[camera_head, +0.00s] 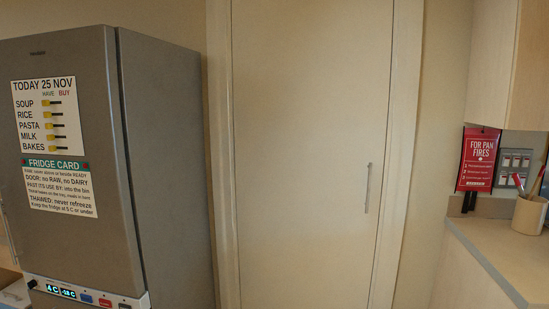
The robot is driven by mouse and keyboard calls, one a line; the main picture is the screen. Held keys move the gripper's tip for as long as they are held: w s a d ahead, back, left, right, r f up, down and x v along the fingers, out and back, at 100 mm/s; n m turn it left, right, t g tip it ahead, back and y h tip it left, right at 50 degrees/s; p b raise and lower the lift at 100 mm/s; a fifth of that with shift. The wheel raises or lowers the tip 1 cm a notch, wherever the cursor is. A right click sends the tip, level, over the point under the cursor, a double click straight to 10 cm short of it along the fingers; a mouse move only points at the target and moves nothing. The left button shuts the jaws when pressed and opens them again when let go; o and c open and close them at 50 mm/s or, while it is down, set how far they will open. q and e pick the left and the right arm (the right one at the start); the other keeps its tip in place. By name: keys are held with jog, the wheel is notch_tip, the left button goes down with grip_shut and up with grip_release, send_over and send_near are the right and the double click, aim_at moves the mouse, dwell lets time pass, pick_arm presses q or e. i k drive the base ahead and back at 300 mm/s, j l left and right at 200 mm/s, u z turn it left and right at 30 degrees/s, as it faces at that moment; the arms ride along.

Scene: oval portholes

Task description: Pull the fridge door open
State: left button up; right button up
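The grey fridge (160,170) stands at the left, turned so that its front and right side show. Its door (125,210) looks shut, with no gap visible along the right edge. A thin vertical handle (8,235) shows at the far left edge of the picture, partly cut off. A list headed "TODAY 25 NOV" (47,118) and a "FRIDGE CARD" (60,188) are on the door. A display strip (85,294) with lit readings runs along the bottom. Neither of my grippers is in view.
A tall cream door (300,140) with a vertical handle (368,188) is in the middle, shut. At the right are a counter (500,255), a pot of utensils (529,214) and a red "FOR PAN FIRES" packet (478,160). A pale object (14,294) sits at the bottom left.

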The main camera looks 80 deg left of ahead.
aim_at(69, 210)
jog(key=u, duration=4.1)
